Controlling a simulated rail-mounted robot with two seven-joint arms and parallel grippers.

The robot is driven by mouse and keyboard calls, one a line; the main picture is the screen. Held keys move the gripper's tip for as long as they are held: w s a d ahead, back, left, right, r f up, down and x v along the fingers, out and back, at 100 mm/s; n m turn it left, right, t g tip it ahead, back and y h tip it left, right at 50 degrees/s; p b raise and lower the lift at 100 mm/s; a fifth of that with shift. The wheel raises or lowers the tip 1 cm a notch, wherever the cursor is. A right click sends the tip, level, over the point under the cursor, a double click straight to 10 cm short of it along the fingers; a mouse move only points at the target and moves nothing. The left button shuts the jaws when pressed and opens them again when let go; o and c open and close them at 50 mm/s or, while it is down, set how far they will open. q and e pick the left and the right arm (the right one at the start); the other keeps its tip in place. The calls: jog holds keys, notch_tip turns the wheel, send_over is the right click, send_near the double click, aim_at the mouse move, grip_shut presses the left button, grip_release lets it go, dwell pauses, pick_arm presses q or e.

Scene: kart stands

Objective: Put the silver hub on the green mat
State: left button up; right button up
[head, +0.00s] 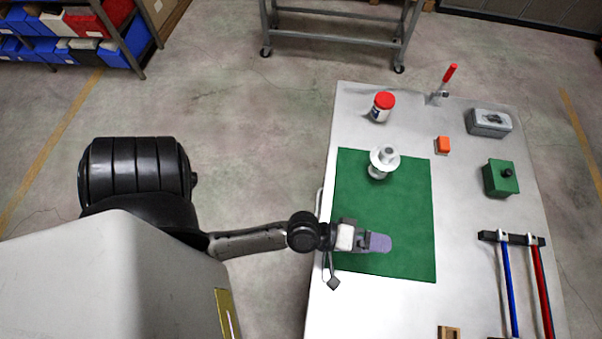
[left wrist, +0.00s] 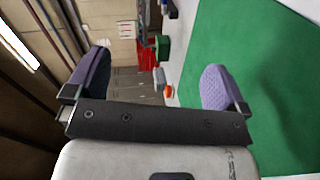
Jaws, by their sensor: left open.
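The silver hub (head: 384,162) stands upright on the green mat (head: 400,210), near the mat's far edge in the head view. It has a wide flange and a narrower top. My left gripper (head: 380,243) is over the near part of the mat, apart from the hub. In the left wrist view its two purple-grey fingers (left wrist: 155,85) are wide apart with nothing between them. The green mat fills the right of that view (left wrist: 255,70). The hub cannot be made out there. My right gripper is not in view.
On the white table (head: 380,310) stand a red-lidded jar (head: 382,107), a red-handled clamp (head: 442,85), an orange block (head: 443,145), a grey box (head: 490,123), a green box (head: 500,178) and blue and red bars (head: 526,280). The mat between gripper and hub is clear.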

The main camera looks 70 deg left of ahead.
pick_arm(q)
jog(key=s+f+m+g, duration=0.1)
jog(key=s+m+g, duration=0.1)
jog(key=m, duration=0.1)
jog(key=s+a+f+m+g+y, duration=0.1)
jog(key=s+f+m+g, duration=0.1)
jog(key=s+a+f+m+g+y, duration=0.1)
jog(key=s+m+g, duration=0.1)
jog(key=s+m, duration=0.1)
jog(key=shift+a+f+m, duration=0.15)
jog(key=shift+f+m, duration=0.15)
jog(key=shift+f, duration=0.05)
jog(key=s+a+f+m+g+y, duration=0.1)
jog(key=s+a+m+g+y, duration=0.3)
jog(key=s+a, duration=0.3)
jog(key=shift+s+f+g+y, duration=0.2)
jog(key=shift+s+g+y, duration=0.2)
jog(key=shift+y, duration=0.2)
jog(key=shift+r, duration=0.1)
